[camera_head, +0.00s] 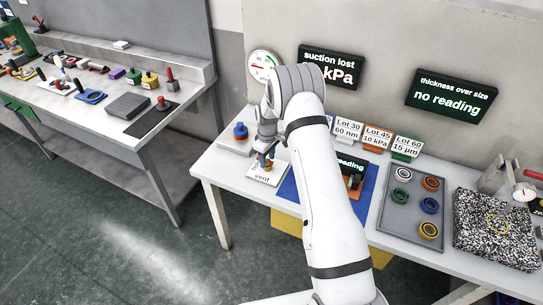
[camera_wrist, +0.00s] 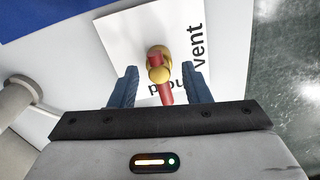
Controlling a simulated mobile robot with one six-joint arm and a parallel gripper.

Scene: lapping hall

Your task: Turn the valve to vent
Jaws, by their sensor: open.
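The valve shows in the wrist view as a brass-yellow body (camera_wrist: 157,55) with a red lever (camera_wrist: 163,88). The lever runs from the yellow body toward my gripper, over the second word. My gripper (camera_wrist: 159,86) is open, its two blue fingers on either side of the lever with gaps visible. In the head view my gripper (camera_head: 264,158) is low over the plate (camera_head: 262,178), and the valve is mostly hidden by it.
A blue mat (camera_head: 288,190) and a small dark display (camera_head: 351,164) lie right of the plate. A blue-topped item (camera_head: 240,131) stands behind it. A grey tray (camera_head: 391,225) with several rings is further right.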

